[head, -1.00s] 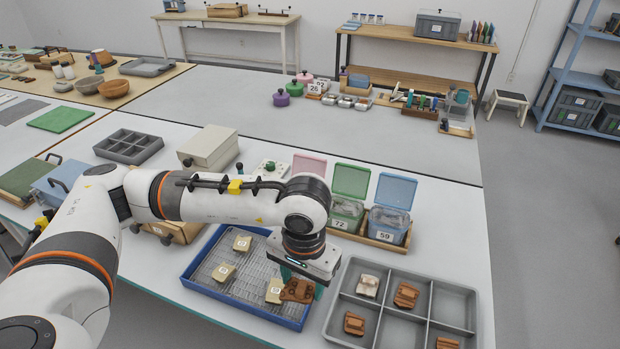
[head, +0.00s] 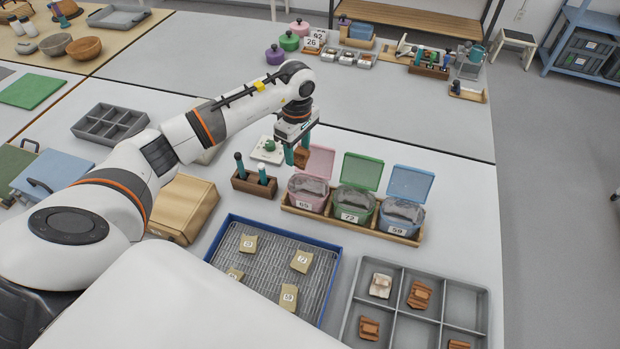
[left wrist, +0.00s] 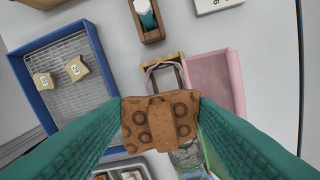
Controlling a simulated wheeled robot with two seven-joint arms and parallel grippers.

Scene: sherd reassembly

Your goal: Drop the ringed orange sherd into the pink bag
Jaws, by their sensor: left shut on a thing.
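The ringed orange sherd (left wrist: 160,122) is held between the teal fingertips of my left gripper (head: 297,155); dark ring marks show on its face in the left wrist view. In the head view the sherd (head: 302,158) hangs in the air just behind and above the pink bag (head: 308,191), beside its raised pink lid (head: 319,161). The bag stands at the left end of a wooden rack, with a label reading 65. In the left wrist view the sherd hides much of the bag area. My right gripper is not in view.
A green container (head: 354,203) and a blue container (head: 402,213) with raised lids share the wooden rack (head: 378,233). A blue-rimmed tray (head: 334,262) holds several tan pieces. A grey divided tray (head: 447,283) holds other sherds. A wooden tool holder (head: 254,186) stands to the left.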

